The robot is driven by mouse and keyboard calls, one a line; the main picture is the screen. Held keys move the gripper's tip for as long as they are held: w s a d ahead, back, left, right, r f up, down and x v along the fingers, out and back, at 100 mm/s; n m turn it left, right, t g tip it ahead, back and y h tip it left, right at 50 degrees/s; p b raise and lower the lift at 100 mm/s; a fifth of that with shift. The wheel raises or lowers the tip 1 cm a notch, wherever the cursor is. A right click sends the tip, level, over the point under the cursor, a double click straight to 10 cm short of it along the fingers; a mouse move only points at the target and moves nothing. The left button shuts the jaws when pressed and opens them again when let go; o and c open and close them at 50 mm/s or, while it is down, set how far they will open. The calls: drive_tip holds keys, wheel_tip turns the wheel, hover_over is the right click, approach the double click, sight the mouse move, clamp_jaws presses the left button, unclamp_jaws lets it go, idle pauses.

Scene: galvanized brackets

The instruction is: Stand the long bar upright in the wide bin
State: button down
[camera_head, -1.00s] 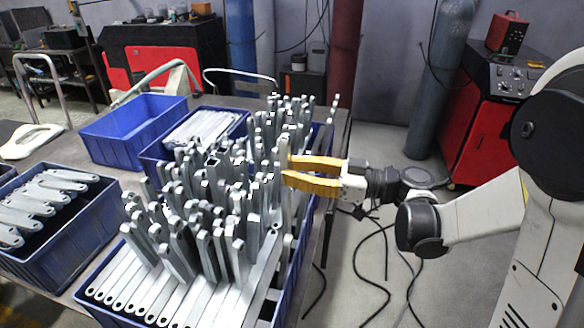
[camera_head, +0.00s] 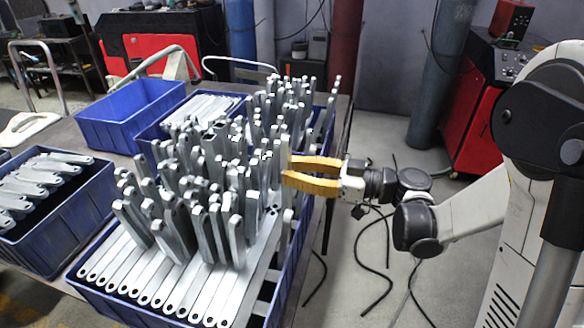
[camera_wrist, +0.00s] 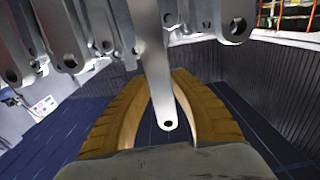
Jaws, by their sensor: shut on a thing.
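My gripper (camera_head: 288,172) has yellow fingers and comes in from the right, over the right side of the wide blue bin (camera_head: 293,262). It is shut on a long grey galvanized bar (camera_head: 284,150), which looks roughly upright among the other bars. In the wrist view the held bar (camera_wrist: 157,70) runs between the two fingers (camera_wrist: 160,85), and its near end shows a round hole. The bar's other end is hidden, and I cannot tell whether it touches the bin.
Many standing bars (camera_head: 215,170) crowd the wide bin, with flat bars (camera_head: 160,275) lying at its front. A blue bin of brackets (camera_head: 75,225) stands left, and an empty-looking blue bin (camera_head: 115,135) behind. Gas cylinders (camera_head: 440,75) and a red cabinet (camera_head: 470,140) stand beyond; cables lie on the floor.

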drive_tip(key=shift+f+b, duration=3.3)
drive_tip(key=shift+f, duration=0.5)
drive_tip(key=c, duration=1.1)
unclamp_jaws()
drive_tip(key=shift+c, duration=0.2)
approach(290, 196)
drive_tip(key=v, duration=0.2)
drive_tip(key=shift+s+d+r, duration=0.1)
drive_tip(key=shift+d+r, duration=0.05)
drive_tip(key=shift+d, duration=0.1)
drive_tip(key=shift+a, duration=0.1)
